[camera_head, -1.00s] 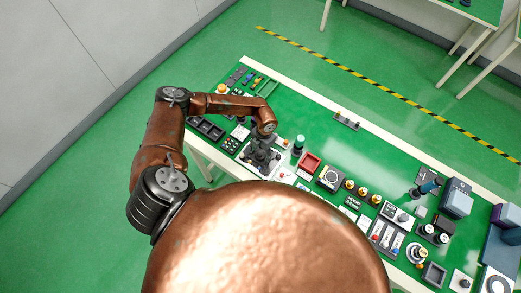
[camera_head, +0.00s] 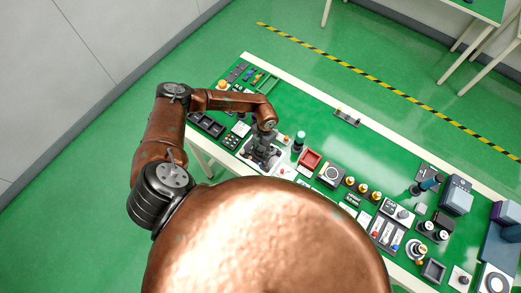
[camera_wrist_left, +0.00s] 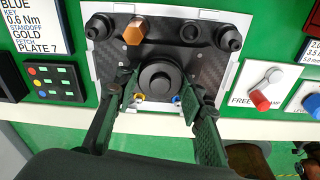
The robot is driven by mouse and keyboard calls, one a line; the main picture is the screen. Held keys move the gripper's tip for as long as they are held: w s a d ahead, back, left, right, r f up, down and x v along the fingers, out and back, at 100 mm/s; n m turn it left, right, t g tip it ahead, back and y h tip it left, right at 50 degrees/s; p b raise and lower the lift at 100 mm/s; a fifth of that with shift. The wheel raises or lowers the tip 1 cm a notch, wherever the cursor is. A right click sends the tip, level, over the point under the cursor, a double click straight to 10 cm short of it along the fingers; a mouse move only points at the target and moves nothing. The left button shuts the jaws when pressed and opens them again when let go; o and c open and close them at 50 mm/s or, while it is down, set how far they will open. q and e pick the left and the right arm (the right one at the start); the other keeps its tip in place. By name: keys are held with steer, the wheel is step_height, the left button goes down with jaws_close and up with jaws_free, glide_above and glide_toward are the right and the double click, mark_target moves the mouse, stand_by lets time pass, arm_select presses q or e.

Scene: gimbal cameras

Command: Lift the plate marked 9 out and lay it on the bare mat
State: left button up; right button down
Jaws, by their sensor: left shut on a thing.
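A dark carbon-look plate (camera_wrist_left: 215,65) with a round black knob lies on a white-bordered pad (camera_wrist_left: 240,25) in the left wrist view. It carries a gold hex standoff (camera_wrist_left: 134,31), black posts and small coloured fittings at its near edge. No number 9 is readable on it. My left gripper (camera_wrist_left: 161,98) is shut on the black knob (camera_wrist_left: 160,80), one finger on each side. In the head view my left gripper (camera_head: 263,140) points down over the same white-bordered pad (camera_head: 246,162). I cannot tell whether the plate is raised. A bare mat is not clearly identifiable. My right gripper is out of view.
A sign reading "BLUE KEY STANDOFF GOLD FETCH PLATE 7" (camera_wrist_left: 32,28) and a button box (camera_wrist_left: 55,83) stand left. A switch panel (camera_wrist_left: 264,86) is at right.

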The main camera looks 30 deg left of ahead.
mark_target(261, 150)
arm_select(q)
steer(key=shift+c, duration=0.5)
steer(key=shift+r, duration=0.1)
steer(key=shift+r+p, duration=3.4)
steer(key=shift+r, duration=1.05)
steer(key=s+a+p, duration=0.2)
steer(key=s+p, duration=0.5)
steer(key=s, duration=2.1)
steer(key=shift+p, duration=0.35)
steer(key=shift+w+a, duration=0.1)
